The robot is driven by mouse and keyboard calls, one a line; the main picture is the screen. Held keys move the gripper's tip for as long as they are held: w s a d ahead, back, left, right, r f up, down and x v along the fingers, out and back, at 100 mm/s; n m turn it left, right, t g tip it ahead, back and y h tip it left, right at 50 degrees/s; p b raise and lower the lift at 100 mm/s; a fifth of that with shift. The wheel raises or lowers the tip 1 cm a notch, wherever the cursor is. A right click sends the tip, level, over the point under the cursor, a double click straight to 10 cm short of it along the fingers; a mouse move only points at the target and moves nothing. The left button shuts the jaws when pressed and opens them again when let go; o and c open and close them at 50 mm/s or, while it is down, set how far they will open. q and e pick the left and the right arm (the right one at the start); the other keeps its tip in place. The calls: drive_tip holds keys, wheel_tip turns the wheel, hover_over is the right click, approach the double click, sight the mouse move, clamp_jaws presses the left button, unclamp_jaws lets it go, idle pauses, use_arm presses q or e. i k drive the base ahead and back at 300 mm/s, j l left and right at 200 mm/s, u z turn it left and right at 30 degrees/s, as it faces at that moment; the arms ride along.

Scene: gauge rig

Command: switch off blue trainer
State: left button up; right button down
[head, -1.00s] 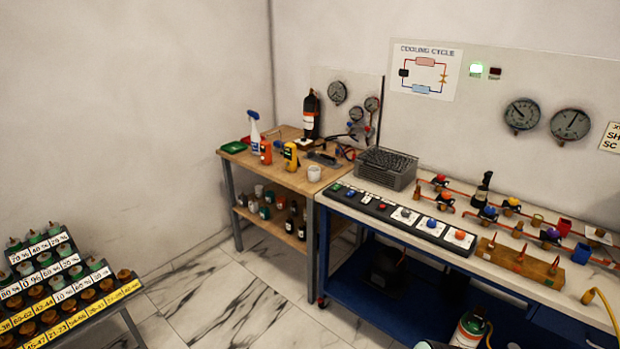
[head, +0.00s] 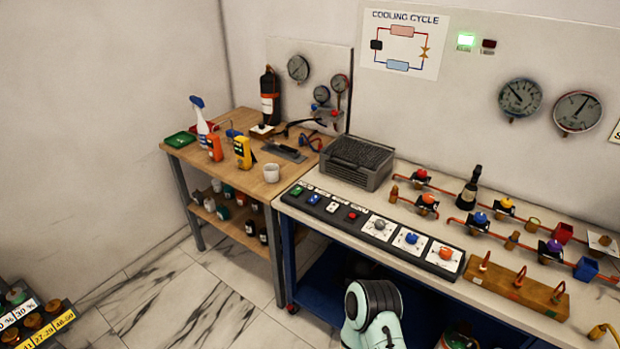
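The blue trainer is a bench with a blue frame and a pale top (head: 420,190). Along its front left edge runs a black control panel (head: 325,212). The panel carries a green button (head: 297,190), a blue button (head: 314,198), a small white switch (head: 333,206), a red button (head: 352,215), and grey (head: 380,226), blue (head: 411,238) and orange (head: 446,253) knobs. On the back board a green lamp (head: 466,40) is lit and a red lamp (head: 489,43) is dark. Part of my arm shows at the bottom, below the panel. Neither gripper is in view.
A wire-topped grey box (head: 356,162), valves on copper pipes and a wooden block (head: 515,286) stand on the bench. A wooden table (head: 230,165) with a spray bottle (head: 199,120) and a white cup (head: 271,173) adjoins at left.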

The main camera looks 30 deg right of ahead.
sight(314, 199)
drive_tip(key=i+l, duration=0.3)
drive_tip(key=l, duration=0.15)
drive_tip(key=i+l, duration=0.3)
drive_tip(key=l, duration=0.15)
